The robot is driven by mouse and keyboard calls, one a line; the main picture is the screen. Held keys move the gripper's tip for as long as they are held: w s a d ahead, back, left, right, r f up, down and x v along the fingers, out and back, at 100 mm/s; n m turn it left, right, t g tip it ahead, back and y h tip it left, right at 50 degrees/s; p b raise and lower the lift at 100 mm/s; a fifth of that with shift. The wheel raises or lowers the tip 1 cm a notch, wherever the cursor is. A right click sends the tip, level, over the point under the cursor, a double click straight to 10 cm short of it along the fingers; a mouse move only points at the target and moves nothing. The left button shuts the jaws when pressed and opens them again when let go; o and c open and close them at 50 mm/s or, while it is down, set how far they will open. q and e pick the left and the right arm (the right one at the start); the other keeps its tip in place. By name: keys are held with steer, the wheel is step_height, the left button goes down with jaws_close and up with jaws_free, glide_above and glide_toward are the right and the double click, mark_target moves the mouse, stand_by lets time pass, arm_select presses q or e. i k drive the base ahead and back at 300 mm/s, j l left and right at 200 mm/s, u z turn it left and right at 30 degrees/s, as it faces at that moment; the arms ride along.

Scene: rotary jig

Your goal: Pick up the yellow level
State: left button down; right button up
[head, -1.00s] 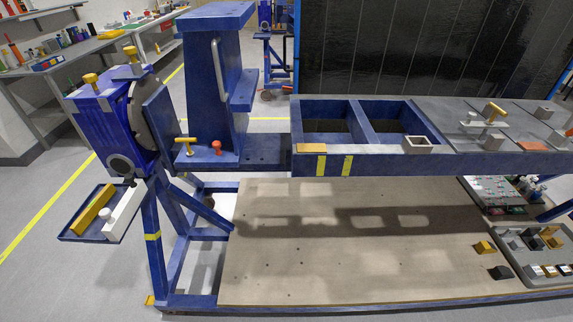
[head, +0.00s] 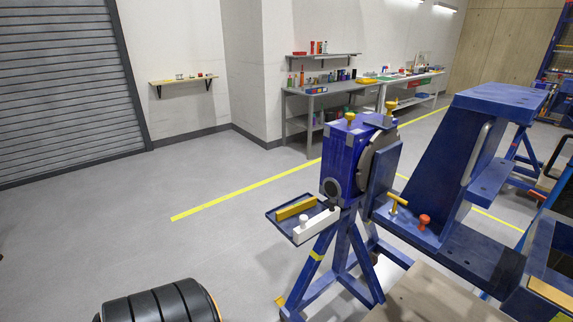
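The yellow level (head: 296,209) is a long yellow bar. It lies in the small blue tray (head: 275,216) on the left side of the rotary jig (head: 343,165). A white block with a round white knob (head: 315,226) lies beside it, nearer to me. The level shows no cover over it. Neither of my grippers is clearly in view.
A dark ribbed cylindrical part (head: 160,303), perhaps part of my own body, shows at the bottom left. The blue jig frame (head: 480,170) stands to the right. Open grey floor (head: 130,220) lies left of the tray. Workbenches (head: 330,95) stand behind.

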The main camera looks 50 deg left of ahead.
mark_target(288, 212)
steer(key=u, duration=1.6)
steer(key=i+j+z, duration=0.15)
steer(key=z, duration=0.35)
steer(key=i+j+z, duration=0.1)
steer(key=z, duration=0.35)
steer(key=j+z, duration=0.25)
steer(key=z, duration=0.25)
steer(key=i+j+z, duration=0.15)
steer(key=j+z, duration=0.15)
steer(key=j, duration=0.9)
steer(key=j+z, duration=0.3)
steer(key=j, duration=0.85)
steer(key=k+j+z, duration=0.1)
steer(key=j+z, duration=0.2)
steer(key=j, duration=0.9)
